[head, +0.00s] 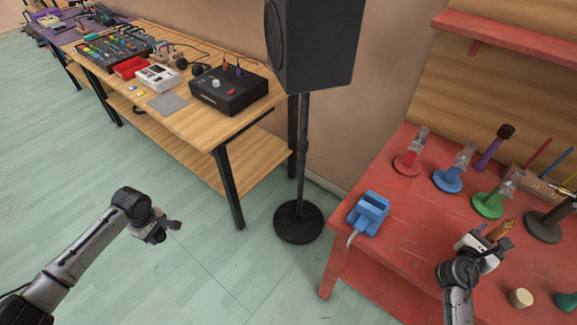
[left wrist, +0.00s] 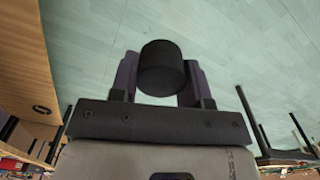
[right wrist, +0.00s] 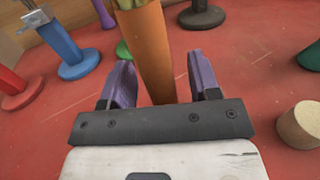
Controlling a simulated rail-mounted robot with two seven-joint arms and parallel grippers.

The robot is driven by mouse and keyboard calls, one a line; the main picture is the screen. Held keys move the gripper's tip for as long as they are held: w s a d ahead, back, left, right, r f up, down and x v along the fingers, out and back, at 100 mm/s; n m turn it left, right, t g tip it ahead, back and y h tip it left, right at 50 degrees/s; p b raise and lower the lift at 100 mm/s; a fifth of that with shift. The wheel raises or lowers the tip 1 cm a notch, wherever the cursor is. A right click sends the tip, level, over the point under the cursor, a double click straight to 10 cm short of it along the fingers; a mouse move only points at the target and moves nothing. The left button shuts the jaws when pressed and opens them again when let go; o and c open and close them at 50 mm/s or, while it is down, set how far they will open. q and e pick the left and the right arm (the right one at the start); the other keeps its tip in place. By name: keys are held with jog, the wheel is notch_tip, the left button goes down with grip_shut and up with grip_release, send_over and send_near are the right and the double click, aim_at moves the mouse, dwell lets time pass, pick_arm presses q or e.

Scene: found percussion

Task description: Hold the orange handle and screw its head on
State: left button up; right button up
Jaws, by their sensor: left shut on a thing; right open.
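The orange handle (head: 499,231) is at the red bench, partly hidden by my right gripper (head: 490,243) in the head view. In the right wrist view the handle (right wrist: 148,45) runs down between the two purple fingers of my open right gripper (right wrist: 162,82). Gaps show on both sides of it, and its lower end is hidden. My left gripper (head: 168,232) is over the floor, away from the bench. In the left wrist view it is shut on a short black cylindrical head (left wrist: 161,68).
Red, blue (head: 453,170) and green (head: 488,205) stands and a dark stand (head: 546,224) are on the red bench (head: 400,255). A cork-coloured cylinder (head: 520,298) is near my right gripper. A blue device (head: 368,213) sits at the bench's left edge. A speaker stand (head: 298,222) is between benches.

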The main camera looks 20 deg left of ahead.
dwell(0.3)
grip_shut()
dwell(0.4)
